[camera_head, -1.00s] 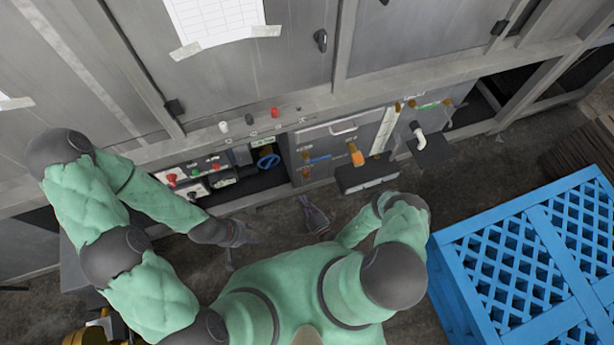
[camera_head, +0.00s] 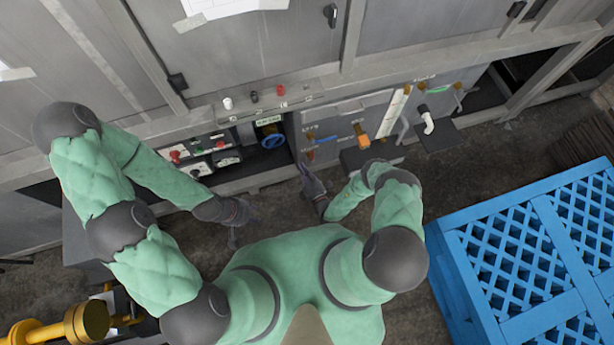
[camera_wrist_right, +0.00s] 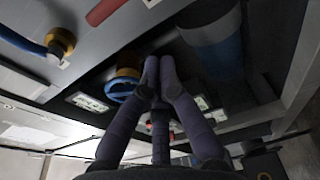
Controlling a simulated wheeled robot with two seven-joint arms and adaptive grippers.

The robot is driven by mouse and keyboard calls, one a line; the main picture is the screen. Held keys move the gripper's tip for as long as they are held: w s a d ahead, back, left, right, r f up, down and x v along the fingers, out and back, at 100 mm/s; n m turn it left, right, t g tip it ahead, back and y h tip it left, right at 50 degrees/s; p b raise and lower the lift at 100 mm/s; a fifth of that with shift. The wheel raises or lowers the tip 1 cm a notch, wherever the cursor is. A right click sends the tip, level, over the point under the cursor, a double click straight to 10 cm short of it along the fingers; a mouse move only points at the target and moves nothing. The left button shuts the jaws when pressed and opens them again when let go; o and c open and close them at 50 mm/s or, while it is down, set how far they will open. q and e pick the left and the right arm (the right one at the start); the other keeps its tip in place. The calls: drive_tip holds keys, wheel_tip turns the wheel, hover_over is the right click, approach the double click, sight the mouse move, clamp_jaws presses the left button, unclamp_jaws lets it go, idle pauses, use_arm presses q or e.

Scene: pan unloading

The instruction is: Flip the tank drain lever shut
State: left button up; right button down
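The panel carries a blue-handled lever (camera_head: 323,140) with a brass fitting, and an orange-handled lever (camera_head: 361,136) to its right. Their labels are too small to read, so I cannot tell which is the tank drain lever. My right gripper (camera_head: 307,170) is just below the blue-handled lever, apart from it as far as I can see. In the right wrist view its fingertips (camera_wrist_right: 159,62) are together with nothing visible between them. A blue handle with a brass fitting (camera_wrist_right: 60,42) shows at the upper left there. My left gripper (camera_head: 235,230) hangs low, its fingers unclear.
A blue handwheel (camera_head: 272,141) sits in a dark recess left of the lever panel. A red-button control box (camera_head: 190,157) is further left. A white elbow pipe (camera_head: 427,120) stands out at the right. A blue slatted pallet or crate (camera_head: 530,240) fills the lower right.

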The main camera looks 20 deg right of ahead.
sight(313, 157)
drive_tip(key=w+d, duration=0.1)
drive_tip(key=w+b, duration=0.1)
drive_tip(key=w, duration=0.1)
drive_tip(key=shift+w+d, duration=0.1)
drive_tip(key=shift+d, duration=0.3)
drive_tip(key=shift+d+b, duration=0.35)
drive_tip(key=shift+d, duration=0.35)
drive_tip(key=shift+s+d, duration=0.15)
drive_tip(key=shift+s, duration=0.05)
